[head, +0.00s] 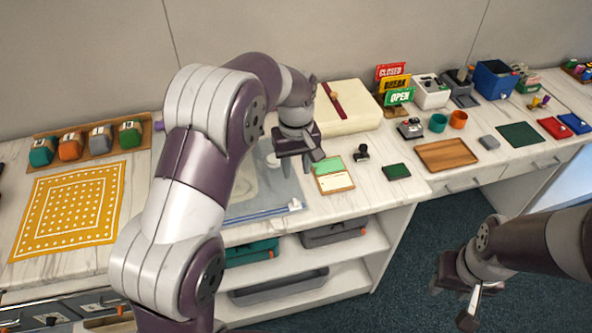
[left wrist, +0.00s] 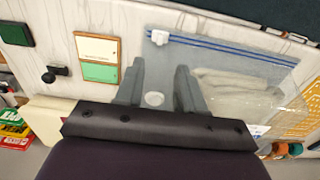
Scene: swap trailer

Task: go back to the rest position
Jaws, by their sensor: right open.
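My left gripper (head: 298,172) is over the counter, above the clear zip bag (head: 262,212) with a blue-striped edge. Its two fingers stand apart with nothing held between them, also in the left wrist view (left wrist: 158,78). A small white round piece (left wrist: 154,99) shows beyond the fingers in that view. A green and cream pad in a wooden frame (head: 332,175) lies just right of the left gripper. My right gripper (head: 456,300) is open and empty, low over the dark floor in front of the counter. The left arm hides part of the bag.
A yellow patterned cloth (head: 70,208) and a wooden tray of several coloured items (head: 92,147) are at left. A cream case (head: 340,108), sign stack (head: 397,84), black stamp (head: 361,153) and wooden tray (head: 446,155) are at right. Open shelves (head: 305,268) lie below.

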